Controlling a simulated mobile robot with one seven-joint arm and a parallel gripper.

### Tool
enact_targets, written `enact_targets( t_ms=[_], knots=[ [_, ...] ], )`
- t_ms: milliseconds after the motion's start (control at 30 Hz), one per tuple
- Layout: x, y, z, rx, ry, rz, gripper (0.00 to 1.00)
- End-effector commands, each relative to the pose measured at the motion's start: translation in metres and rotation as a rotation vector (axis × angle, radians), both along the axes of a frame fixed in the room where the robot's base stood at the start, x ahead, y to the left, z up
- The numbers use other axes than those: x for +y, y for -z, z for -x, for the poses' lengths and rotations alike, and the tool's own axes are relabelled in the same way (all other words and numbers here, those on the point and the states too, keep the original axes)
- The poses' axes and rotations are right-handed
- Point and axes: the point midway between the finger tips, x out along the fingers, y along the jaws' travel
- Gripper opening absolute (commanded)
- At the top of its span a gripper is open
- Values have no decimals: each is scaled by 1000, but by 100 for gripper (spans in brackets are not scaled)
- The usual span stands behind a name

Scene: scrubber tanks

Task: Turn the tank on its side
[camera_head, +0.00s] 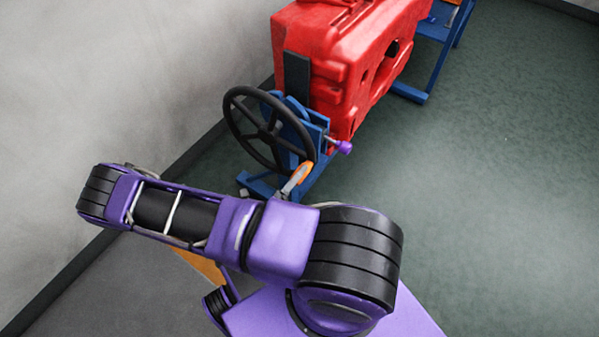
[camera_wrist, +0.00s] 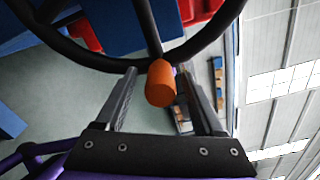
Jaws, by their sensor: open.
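The red tank (camera_head: 345,60) sits upright in a blue stand (camera_head: 310,130) beside the wall. A black handwheel (camera_head: 232,118) is on the stand's near end, and its rim also crosses the top of the wrist view (camera_wrist: 100,62). An orange knob (camera_wrist: 161,84) projects from the wheel rim toward my wrist camera; in the head view an orange piece (camera_head: 299,174) shows at the wheel's lower right. My gripper (camera_wrist: 160,73) is open, with one finger on each side of the knob; contact is not clear. My arm mostly hides the gripper in the head view.
A purple knob (camera_head: 343,147) sticks out of the stand right of the wheel. The grey wall (camera_head: 120,80) runs close along the left. The green floor (camera_head: 500,190) is clear to the right. Blue frame legs (camera_head: 410,93) stand at the tank's far end.

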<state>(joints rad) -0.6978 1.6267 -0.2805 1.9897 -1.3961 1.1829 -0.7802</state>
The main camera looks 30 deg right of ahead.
Motion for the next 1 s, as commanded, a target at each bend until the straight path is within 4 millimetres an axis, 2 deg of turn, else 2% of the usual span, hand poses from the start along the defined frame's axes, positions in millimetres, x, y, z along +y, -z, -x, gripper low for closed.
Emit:
enact_targets(
  t_ms=[400,600,800,1000],
  knots=[
    [94,1,38,-1,-4,-3,70],
    [128,0,52,-1,-3,-1,70],
    [143,0,59,0,-1,0,70],
    [145,0,60,0,-1,0,70]
  ],
)
